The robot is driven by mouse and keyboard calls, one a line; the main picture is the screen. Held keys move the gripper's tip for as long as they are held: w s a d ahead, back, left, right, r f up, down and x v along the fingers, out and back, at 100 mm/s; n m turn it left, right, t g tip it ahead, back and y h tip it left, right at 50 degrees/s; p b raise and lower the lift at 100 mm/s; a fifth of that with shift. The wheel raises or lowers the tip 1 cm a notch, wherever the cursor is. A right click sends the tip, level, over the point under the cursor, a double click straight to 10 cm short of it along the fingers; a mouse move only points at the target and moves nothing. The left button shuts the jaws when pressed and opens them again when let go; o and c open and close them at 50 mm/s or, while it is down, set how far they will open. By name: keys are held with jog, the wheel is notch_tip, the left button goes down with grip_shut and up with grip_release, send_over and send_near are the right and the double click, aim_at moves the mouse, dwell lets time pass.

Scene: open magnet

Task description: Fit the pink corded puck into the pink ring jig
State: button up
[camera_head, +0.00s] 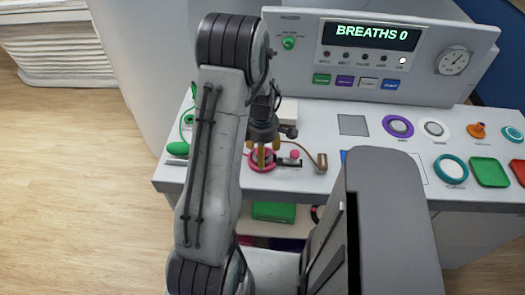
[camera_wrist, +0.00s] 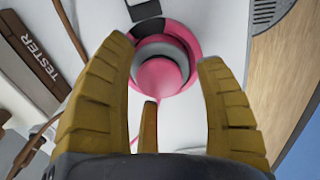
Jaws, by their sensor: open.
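The pink ring jig (camera_head: 259,167) lies on the white bench top below my gripper. In the wrist view, the ring (camera_wrist: 190,40) surrounds a grey round part, with a rounded pink knob (camera_wrist: 160,80) in front of it, which looks like the top of the puck. I cannot tell whether the puck is seated or tilted. My gripper (camera_head: 264,160) points down over the ring. Its yellow fingers (camera_wrist: 165,95) are open and spread to either side of the knob, with visible gaps. A brown cord (camera_wrist: 35,145) runs behind the left finger; its attachment to the puck is hidden.
Purple (camera_head: 398,126) and teal (camera_head: 451,169) rings and a green tray (camera_head: 488,171) lie right. A control panel (camera_head: 380,55) stands behind. The bench's front edge is close.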

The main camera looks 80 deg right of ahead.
jog(key=shift+r, duration=0.1)
notch_tip(320, 180, up, 12)
jog(key=a+f+m+y, duration=0.25)
jog(key=a+m, duration=0.45)
jog(key=m, duration=0.8)
jog(key=w+a+r+n+t, duration=0.1)
jog(key=w+a+r+n, duration=0.3)
jog(key=w+a, duration=0.3)
jog(key=w+a+r+n+t+h, duration=0.1)
jog(key=w+a+r+n, duration=0.2)
jog(key=a, duration=1.2)
jog(key=w+a+r+n+t+h, duration=0.1)
jog(key=w+a+r+n+t, duration=0.1)
jog(key=w+a+r+n, duration=0.2)
jog(key=shift+w+a+r+n, duration=0.3)
jog(key=shift+w+a+n, duration=1.3)
jog(key=shift+w+a, duration=1.85)
jog(key=shift+d, duration=0.2)
